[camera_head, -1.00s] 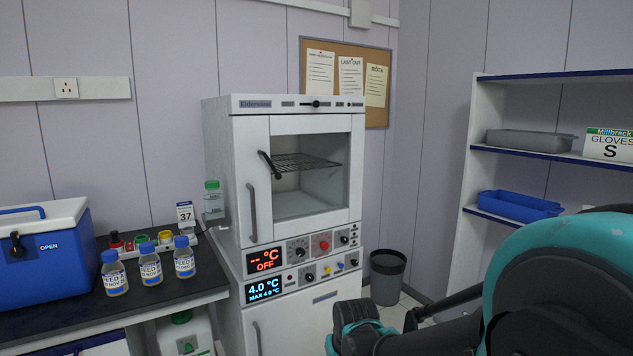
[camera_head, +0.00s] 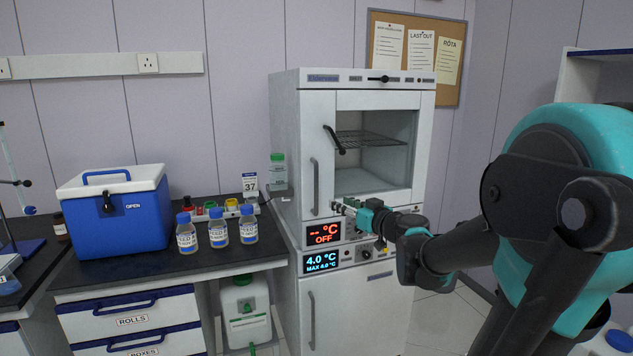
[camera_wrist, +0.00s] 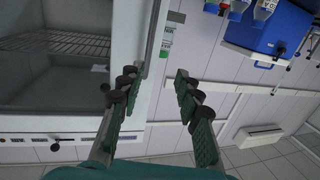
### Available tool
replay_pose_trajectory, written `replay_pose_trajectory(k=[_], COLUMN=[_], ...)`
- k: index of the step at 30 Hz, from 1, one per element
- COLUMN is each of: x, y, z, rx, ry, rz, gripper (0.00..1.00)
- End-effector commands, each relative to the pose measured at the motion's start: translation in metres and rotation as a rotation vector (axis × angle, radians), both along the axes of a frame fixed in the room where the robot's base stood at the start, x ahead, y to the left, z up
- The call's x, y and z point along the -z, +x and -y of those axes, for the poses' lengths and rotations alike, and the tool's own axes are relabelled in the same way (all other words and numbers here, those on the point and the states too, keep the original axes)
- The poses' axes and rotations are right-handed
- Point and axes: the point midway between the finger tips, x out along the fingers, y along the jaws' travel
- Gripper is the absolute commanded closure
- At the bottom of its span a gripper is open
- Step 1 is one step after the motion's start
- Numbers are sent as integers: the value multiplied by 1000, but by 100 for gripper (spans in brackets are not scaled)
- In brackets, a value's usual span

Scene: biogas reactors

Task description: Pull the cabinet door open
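The white cabinet (camera_head: 350,97) has an upper door with a glass window (camera_head: 390,135) and a wire shelf behind it. A grey vertical handle (camera_head: 316,188) is on the door's left side, and a black lever (camera_head: 334,139) sits at the window's left edge. The upper door looks shut. My gripper (camera_head: 340,208) is in front of the door's lower part, just right of the handle's lower end. In the wrist view my gripper (camera_wrist: 160,95) is open, with two padded fingers apart and nothing visible between them. The cabinet window (camera_wrist: 60,80) fills the left there.
A lower door with its own handle (camera_head: 311,320) is below the displays. A dark bench (camera_head: 170,262) on the left holds a blue cool box (camera_head: 115,218) and several blue-capped bottles (camera_head: 218,230). Floor is visible right of the cabinet.

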Motion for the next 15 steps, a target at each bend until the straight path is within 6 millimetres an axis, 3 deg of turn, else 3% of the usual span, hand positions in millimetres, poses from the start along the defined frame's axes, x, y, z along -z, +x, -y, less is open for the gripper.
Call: replay_pose_trajectory(k=[6,15], x=[-19,-19], y=[16,52], z=[9,-12], rx=[38,35], ry=[13,13], rz=[62,61], gripper=[66,66])
